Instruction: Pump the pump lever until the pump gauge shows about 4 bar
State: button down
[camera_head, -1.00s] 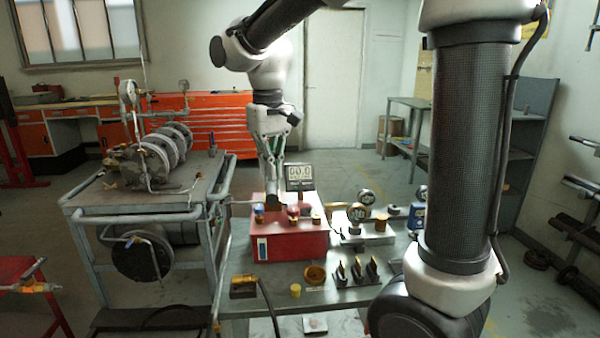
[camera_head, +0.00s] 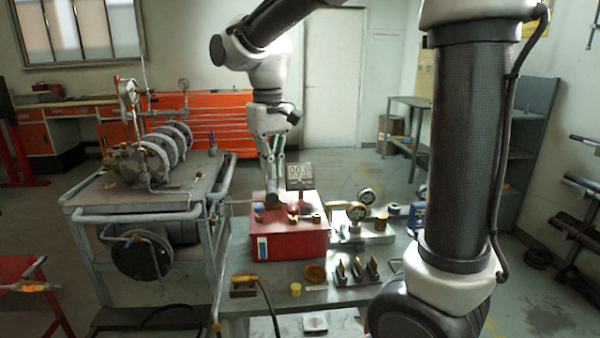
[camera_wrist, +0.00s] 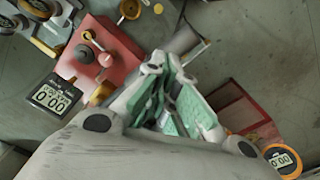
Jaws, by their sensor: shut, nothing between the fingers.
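The pump is a red box (camera_head: 290,240) with fittings on top, on the grey bench; it also shows in the wrist view (camera_wrist: 122,62). A black digital gauge (camera_head: 299,172) stands at its back. In the wrist view this gauge (camera_wrist: 53,98) appears to read zero; its digits are blurred in the head view. What looks like the pump lever's grey round end (camera_head: 272,199) is by the box's left rear; a grey cylinder beside the box in the wrist view (camera_wrist: 184,39) seems to be the same part. My gripper (camera_head: 270,184) is shut and empty just above it; contact is unclear.
A cart (camera_head: 120,202) with pipework stands left of the bench. A second, orange-rimmed gauge (camera_wrist: 282,159) shows zeros in the wrist view. Dial gauges (camera_head: 358,211) are right of the pump; small parts and a yellow cap (camera_head: 295,290) lie in front.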

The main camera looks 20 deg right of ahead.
aim_at(272, 187)
notch_tip(272, 187, down, 12)
jog(key=shift+r, duration=0.15)
dwell(1.3)
notch_tip(272, 187, up, 10)
jog(key=shift+f, duration=0.25)
dwell(1.7)
jog(key=shift+f, duration=1.9)
